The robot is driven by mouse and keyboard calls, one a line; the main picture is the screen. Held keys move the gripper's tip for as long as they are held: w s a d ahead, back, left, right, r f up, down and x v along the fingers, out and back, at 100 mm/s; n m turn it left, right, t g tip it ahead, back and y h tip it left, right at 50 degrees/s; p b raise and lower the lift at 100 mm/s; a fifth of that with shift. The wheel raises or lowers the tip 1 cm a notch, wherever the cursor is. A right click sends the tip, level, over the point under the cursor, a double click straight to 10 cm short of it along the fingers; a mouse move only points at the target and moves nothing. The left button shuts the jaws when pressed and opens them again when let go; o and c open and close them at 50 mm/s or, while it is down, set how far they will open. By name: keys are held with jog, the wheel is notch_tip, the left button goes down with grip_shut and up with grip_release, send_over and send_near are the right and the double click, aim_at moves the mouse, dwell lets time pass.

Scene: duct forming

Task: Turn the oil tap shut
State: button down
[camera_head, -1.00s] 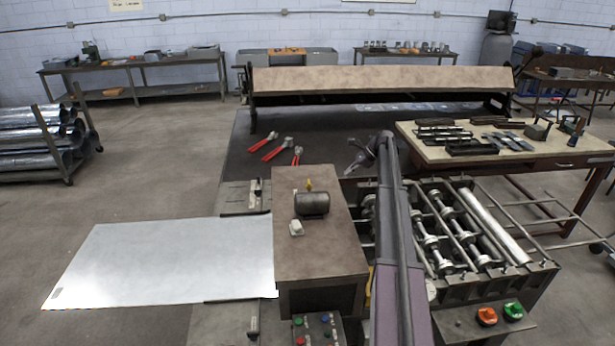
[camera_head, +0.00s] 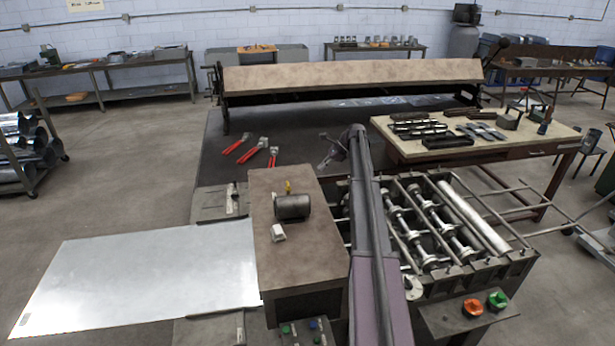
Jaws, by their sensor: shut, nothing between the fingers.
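A small dark cylindrical oil tank (camera_head: 292,207) lies on its side on the brown top of the machine housing. A small yellow tap (camera_head: 288,187) stands up from the top of the tank; its handle is too small to tell how far it is turned. My gripper (camera_head: 325,162) is at the far end of my arm, behind and to the right of the tank, apart from it and above the dark surface. It is shut and empty. It looks small and dark, and its fingertips are hard to make out.
A small white block (camera_head: 278,233) sits in front of the tank. A metal sheet (camera_head: 140,280) lies left of the housing (camera_head: 310,255). Forming rollers (camera_head: 430,225) are on the right.

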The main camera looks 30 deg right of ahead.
aim_at(290, 189)
jog(key=b+x, duration=0.7)
jog(key=x, duration=0.3)
jog(key=shift+d, duration=0.1)
jog(key=a, duration=0.2)
jog(key=shift+w+a+r, duration=0.1)
jog(key=shift+w+a, duration=0.25)
jog(key=shift+a, duration=0.05)
jog(key=shift+w+a, duration=0.2)
jog(key=shift+a, duration=0.4)
jog(key=shift+s+a+m+t, duration=0.1)
jog(key=shift+s+m+t, duration=0.1)
jog(key=shift+m+t, duration=0.45)
jog(key=shift+s+m+t+h, duration=0.1)
jog(key=shift+m+t+h, duration=0.2)
jog(key=shift+m, duration=0.25)
